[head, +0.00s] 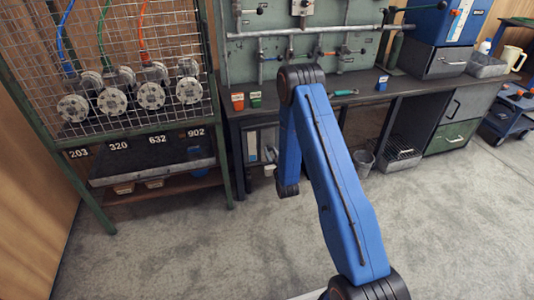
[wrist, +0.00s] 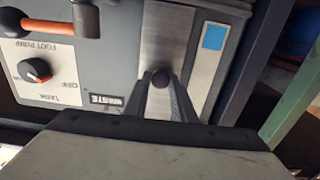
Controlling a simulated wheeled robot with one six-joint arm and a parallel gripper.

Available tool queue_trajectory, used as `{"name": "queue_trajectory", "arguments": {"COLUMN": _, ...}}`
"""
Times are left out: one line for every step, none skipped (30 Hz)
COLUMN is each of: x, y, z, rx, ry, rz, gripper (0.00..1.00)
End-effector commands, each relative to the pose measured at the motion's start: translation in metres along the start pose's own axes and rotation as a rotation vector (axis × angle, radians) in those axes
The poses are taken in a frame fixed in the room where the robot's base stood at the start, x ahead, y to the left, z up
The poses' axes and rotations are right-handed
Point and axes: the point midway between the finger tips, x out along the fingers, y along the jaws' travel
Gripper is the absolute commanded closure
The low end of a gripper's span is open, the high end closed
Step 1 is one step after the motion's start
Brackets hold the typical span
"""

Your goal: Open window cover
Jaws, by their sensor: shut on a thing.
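The window cover appears to be a brushed metal plate (wrist: 165,30) on the front of a grey unit in the wrist view. A small dark round knob (wrist: 160,78) sits at its lower part. My gripper (wrist: 161,88) has its two fingers closed on this knob from below in the picture. What lies behind the plate is hidden. In the head view my blue arm covers my gripper and most of this unit.
In the wrist view, an orange-tipped dial marked FOOT PUMP (wrist: 35,70) and an orange-and-black handle (wrist: 48,26) are left of the plate. A pale strip with a blue square (wrist: 213,37) and a green post (wrist: 292,107) are at right. The workbench (head: 410,95) stands behind my arm.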

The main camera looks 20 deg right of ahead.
Motion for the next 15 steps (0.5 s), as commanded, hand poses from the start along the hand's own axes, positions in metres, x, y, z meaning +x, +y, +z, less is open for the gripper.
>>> {"name": "queue_trajectory", "arguments": {"x": -0.0003, "y": -0.0001, "z": 0.0004, "rx": 0.000, "ry": -0.001, "rz": 0.000, "gripper": 1.00}}
{"name": "queue_trajectory", "arguments": {"x": -0.0003, "y": -0.0001, "z": 0.0004, "rx": 0.000, "ry": -0.001, "rz": 0.000, "gripper": 1.00}}
{"name": "queue_trajectory", "arguments": {"x": -0.0003, "y": -0.0001, "z": 0.0003, "rx": 0.000, "ry": -0.001, "rz": 0.000, "gripper": 1.00}}
{"name": "queue_trajectory", "arguments": {"x": -0.0004, "y": -0.0001, "z": 0.0004, "rx": 0.000, "ry": -0.001, "rz": 0.000, "gripper": 1.00}}
{"name": "queue_trajectory", "arguments": {"x": -0.0004, "y": -0.0001, "z": 0.0004, "rx": 0.000, "ry": -0.001, "rz": 0.000, "gripper": 1.00}}
{"name": "queue_trajectory", "arguments": {"x": -0.0004, "y": -0.0001, "z": 0.0004, "rx": 0.000, "ry": -0.001, "rz": 0.000, "gripper": 0.70}}
{"name": "queue_trajectory", "arguments": {"x": -0.0004, "y": -0.0001, "z": 0.0004, "rx": 0.000, "ry": -0.001, "rz": 0.000, "gripper": 0.63}}
{"name": "queue_trajectory", "arguments": {"x": -0.0004, "y": -0.0001, "z": 0.0003, "rx": 0.000, "ry": -0.001, "rz": 0.000, "gripper": 0.59}}
{"name": "queue_trajectory", "arguments": {"x": -0.0003, "y": -0.0001, "z": 0.0003, "rx": 0.000, "ry": -0.001, "rz": 0.000, "gripper": 0.59}}
{"name": "queue_trajectory", "arguments": {"x": -0.0003, "y": -0.0001, "z": 0.0003, "rx": 0.000, "ry": -0.001, "rz": 0.000, "gripper": 0.59}}
{"name": "queue_trajectory", "arguments": {"x": -0.0003, "y": -0.0002, "z": 0.0003, "rx": 0.000, "ry": -0.001, "rz": 0.000, "gripper": 0.59}}
{"name": "queue_trajectory", "arguments": {"x": -0.0003, "y": -0.0002, "z": 0.0002, "rx": 0.000, "ry": 0.000, "rz": 0.000, "gripper": 0.59}}
{"name": "queue_trajectory", "arguments": {"x": -0.0002, "y": -0.0002, "z": 0.0002, "rx": 0.000, "ry": 0.000, "rz": 0.000, "gripper": 0.59}}
{"name": "queue_trajectory", "arguments": {"x": -0.0002, "y": -0.0002, "z": 0.0002, "rx": 0.000, "ry": 0.000, "rz": 0.000, "gripper": 0.59}}
{"name": "queue_trajectory", "arguments": {"x": -0.0003, "y": -0.0002, "z": 0.0002, "rx": 0.000, "ry": 0.000, "rz": 0.000, "gripper": 0.59}}
